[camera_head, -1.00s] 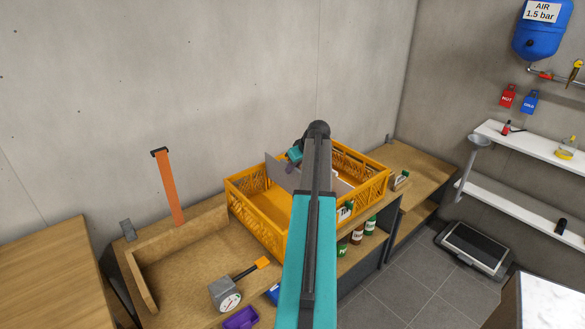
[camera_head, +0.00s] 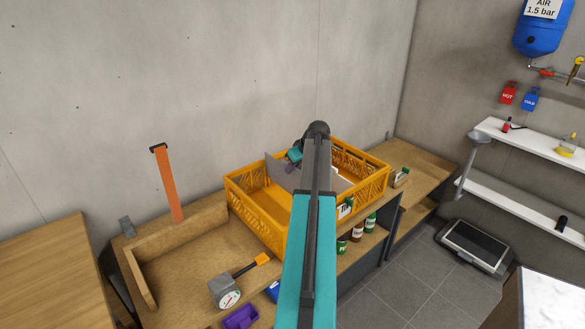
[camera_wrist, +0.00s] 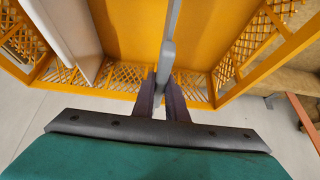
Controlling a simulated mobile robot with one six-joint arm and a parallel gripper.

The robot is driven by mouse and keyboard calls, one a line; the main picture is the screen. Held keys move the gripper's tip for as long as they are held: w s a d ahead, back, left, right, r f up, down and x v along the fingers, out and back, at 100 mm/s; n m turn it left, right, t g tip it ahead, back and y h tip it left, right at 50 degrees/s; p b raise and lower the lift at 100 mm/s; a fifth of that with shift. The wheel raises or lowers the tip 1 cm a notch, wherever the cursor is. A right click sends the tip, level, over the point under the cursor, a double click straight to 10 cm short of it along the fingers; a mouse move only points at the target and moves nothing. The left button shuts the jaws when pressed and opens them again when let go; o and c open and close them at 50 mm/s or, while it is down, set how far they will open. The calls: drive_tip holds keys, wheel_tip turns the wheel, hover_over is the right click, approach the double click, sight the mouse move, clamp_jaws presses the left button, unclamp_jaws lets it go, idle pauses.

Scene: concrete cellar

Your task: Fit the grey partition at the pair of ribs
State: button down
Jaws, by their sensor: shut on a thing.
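The grey partition (camera_head: 276,171) stands upright in the orange crate (camera_head: 244,202). In the head view my arm hides its middle. In the wrist view the partition (camera_wrist: 172,25) shows nearly edge-on, as a thin strip over the crate floor. My gripper (camera_wrist: 163,90) is shut on its near end, above the crate's lattice wall. In the head view my gripper (camera_head: 294,156) is at the crate's back side, partly behind my arm. I cannot make out the pair of ribs, nor whether the partition's lower edge touches the floor.
A pale board (camera_wrist: 68,38) stands in the crate left of the partition in the wrist view.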

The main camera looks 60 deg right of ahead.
drive_tip(key=shift+f+b, duration=0.9)
drive_tip(key=shift+f, duration=0.65)
idle(0.4)
drive_tip(key=c, duration=1.7)
unclamp_jaws()
drive_tip(key=b, duration=0.3)
approach(292, 173)
drive_tip(key=v, duration=0.3)
drive_tip(key=shift+s+d+r, duration=0.1)
drive_tip(key=shift+s+r, duration=0.05)
drive_tip(key=shift+r, duration=0.1)
drive_tip(key=shift+r+p, duration=1.5)
drive_tip(key=shift+r, duration=0.9)
